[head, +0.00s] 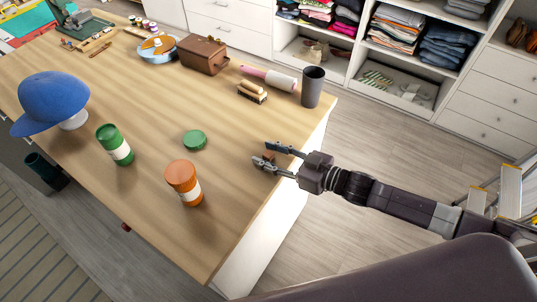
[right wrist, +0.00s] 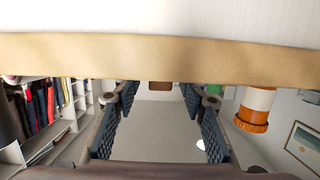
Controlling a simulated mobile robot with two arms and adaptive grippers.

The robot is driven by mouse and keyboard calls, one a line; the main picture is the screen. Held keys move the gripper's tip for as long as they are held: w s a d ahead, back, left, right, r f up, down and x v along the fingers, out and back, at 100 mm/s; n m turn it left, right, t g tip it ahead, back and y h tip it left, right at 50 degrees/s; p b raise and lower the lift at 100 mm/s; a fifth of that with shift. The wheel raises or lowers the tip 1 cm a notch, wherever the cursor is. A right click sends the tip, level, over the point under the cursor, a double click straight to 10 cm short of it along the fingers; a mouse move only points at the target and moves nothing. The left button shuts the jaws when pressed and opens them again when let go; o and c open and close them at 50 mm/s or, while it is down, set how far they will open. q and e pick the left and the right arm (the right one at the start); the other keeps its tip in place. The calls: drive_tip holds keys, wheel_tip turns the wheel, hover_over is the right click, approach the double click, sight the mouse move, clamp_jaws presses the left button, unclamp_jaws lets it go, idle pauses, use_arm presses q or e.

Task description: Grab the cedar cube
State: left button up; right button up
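The cedar cube shows as a small brown block (head: 269,155) on the wooden table near its right edge, mostly hidden by my right gripper (head: 268,156) in the head view. In the right wrist view the brown cube (right wrist: 160,86) sits centred between the two dark fingertips (right wrist: 158,95), with a gap visible on each side. The right gripper is open, with its fingers on either side of the cube or just short of it; I cannot tell which. My left gripper is not in view.
An orange jar (head: 184,185), a green jar (head: 116,146) and a green lid (head: 194,140) stand left of the gripper on the table (head: 235,150). A dark cup (head: 312,88), a brush (head: 252,93) and a brown case (head: 203,56) are farther back. The tabletop near the gripper is clear.

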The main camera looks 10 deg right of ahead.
drive_tip(key=c, duration=0.7)
drive_tip(key=shift+r, duration=0.1)
